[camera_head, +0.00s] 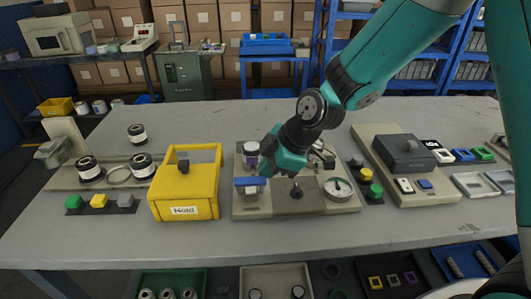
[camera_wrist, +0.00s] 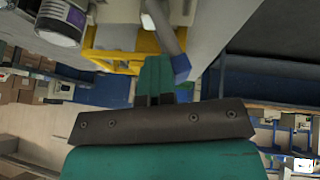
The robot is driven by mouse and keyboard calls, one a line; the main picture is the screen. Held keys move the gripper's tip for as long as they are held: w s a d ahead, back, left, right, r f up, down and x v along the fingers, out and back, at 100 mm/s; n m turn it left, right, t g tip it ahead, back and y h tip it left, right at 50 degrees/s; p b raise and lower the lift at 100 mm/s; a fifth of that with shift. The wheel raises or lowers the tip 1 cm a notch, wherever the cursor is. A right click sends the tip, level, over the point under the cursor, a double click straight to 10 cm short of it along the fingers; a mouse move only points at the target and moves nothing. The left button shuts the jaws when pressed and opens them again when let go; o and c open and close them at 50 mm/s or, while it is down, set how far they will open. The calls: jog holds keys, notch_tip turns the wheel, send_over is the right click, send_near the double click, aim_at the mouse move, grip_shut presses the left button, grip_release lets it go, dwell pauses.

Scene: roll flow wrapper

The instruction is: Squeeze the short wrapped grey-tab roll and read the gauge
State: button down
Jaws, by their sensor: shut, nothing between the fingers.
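My gripper (camera_head: 268,158) hangs over the back of a beige test fixture (camera_head: 262,207) in the head view. In the wrist view its teal fingers (camera_wrist: 154,75) are together and hold nothing. A round dial gauge (camera_head: 338,188) sits at the fixture's right; its reading is too small to tell. A dark-wrapped roll (camera_head: 251,148) stands at the fixture's back left, beside my gripper. A roll also shows at the upper left of the wrist view (camera_wrist: 62,20). Other black-and-white rolls (camera_head: 89,168) (camera_head: 142,165) (camera_head: 137,134) stand on the left. I cannot tell which has a grey tab.
A yellow box marked Hold (camera_head: 184,212) stands left of the fixture, near its blue-topped part (camera_head: 250,183). Green, yellow and grey blocks (camera_head: 125,200) lie further left. A grey-lidded unit (camera_head: 403,152) and buttons (camera_head: 366,175) are on the right. The front table strip is clear.

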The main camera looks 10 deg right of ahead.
jog(key=shift+s+f, duration=0.2)
jog(key=shift+s, duration=0.15)
jog(key=w+p+v, duration=0.1)
jog(key=w+v, duration=0.1)
jog(key=v, duration=1)
jog(key=shift+r, duration=0.35)
jog(key=shift+w, duration=0.15)
jog(key=s+a+r+m+g+p, duration=0.1)
jog(key=s+r+m, duration=0.2)
jog(key=s, duration=0.7)
jog(key=s+a+r+m+g+h+p, duration=0.1)
jog(key=s+r+m+p, duration=0.1)
jog(key=s+m, duration=0.5)
jog(key=s, duration=0.3)
jog(key=shift+r+g, duration=0.4)
jog(key=shift+d, duration=0.1)
dwell(0.9)
